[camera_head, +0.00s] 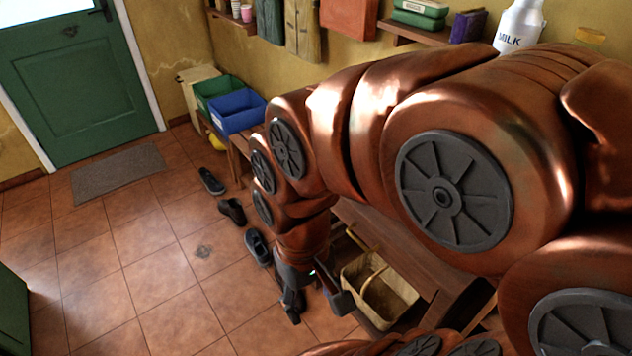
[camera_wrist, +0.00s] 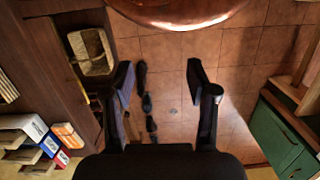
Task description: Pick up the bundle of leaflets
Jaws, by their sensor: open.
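My gripper (camera_head: 316,303) hangs below my copper arm, its two dark fingers spread apart. In the wrist view my gripper (camera_wrist: 160,76) is open, with only the tiled floor and shoes seen between and beyond its fingers. No bundle of leaflets can be made out for certain. In the wrist view several small paper-like or box-like items, white (camera_wrist: 27,127), orange (camera_wrist: 67,134) and blue and red, stand at the lower left, apart from the gripper. I cannot tell if they are leaflets. My arm hides much of the right side in the head view.
A wicker basket (camera_head: 357,274) sits at the wooden bench beside my gripper. Several dark shoes (camera_head: 232,210) lie along the floor. Green (camera_head: 207,91) and blue (camera_head: 237,112) bins stand further back. A green cabinet (camera_wrist: 277,139) is at the right in the wrist view.

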